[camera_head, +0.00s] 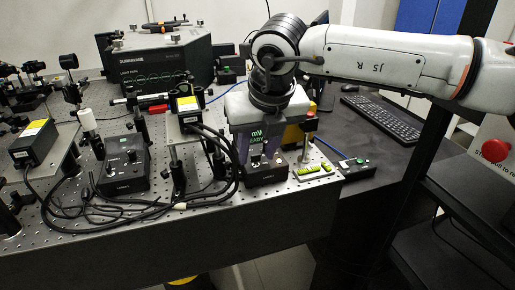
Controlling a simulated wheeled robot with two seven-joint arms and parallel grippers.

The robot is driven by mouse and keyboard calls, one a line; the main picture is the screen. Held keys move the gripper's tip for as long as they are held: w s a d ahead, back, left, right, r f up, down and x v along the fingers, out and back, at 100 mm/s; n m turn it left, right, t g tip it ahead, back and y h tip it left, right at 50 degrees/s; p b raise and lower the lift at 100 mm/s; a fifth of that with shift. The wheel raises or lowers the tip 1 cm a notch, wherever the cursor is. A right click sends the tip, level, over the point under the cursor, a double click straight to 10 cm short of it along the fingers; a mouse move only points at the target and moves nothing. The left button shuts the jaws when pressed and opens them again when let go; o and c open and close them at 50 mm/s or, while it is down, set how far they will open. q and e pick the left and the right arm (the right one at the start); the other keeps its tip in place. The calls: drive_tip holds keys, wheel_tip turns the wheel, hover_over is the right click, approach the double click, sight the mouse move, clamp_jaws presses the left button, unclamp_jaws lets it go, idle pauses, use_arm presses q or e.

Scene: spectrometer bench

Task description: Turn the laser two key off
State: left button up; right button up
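A black laser control box (122,172) with a key and small knobs stands at the left centre of the optical bench; its label is too small to read surely. A second, similar black box (267,175) sits near the bench's front right edge, partly hidden by my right gripper. My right gripper (262,158) points down from above, with its fingertips at or just above the second box. The key on this box is too small and covered to make out, and I cannot tell whether the fingers touch it. My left gripper is not in view.
A lit meter display (258,137) shows behind my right gripper. A small plate with green-yellow items (314,170) is at right. A keyboard (382,118) and red stop button (495,154) are farther right.

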clamp_jaws()
